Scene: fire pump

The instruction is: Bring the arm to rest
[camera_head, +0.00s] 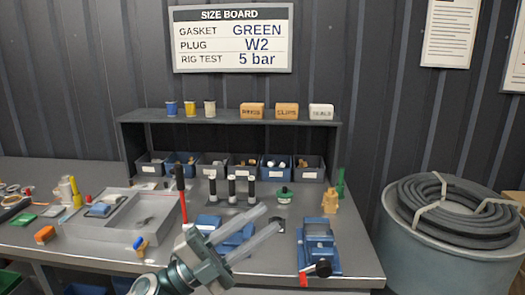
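My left gripper (271,217) reaches in from the bottom, over the front middle of the workbench (355,262). Its two pale fingers point up and to the right, with a gap between them. I see nothing held in the gap. A blue object on the bench is partly hidden behind the gripper. A small dark item lies just beyond the fingertips; whether they touch it I cannot tell. My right gripper is not in view.
A blue vise (319,240) stands right of the gripper. A grey tray (115,240) lies left, with a red-handled upright tool (181,180) at its edge. A shelf (230,117) with bins is at the back. A hose coil (455,208) rests on a drum.

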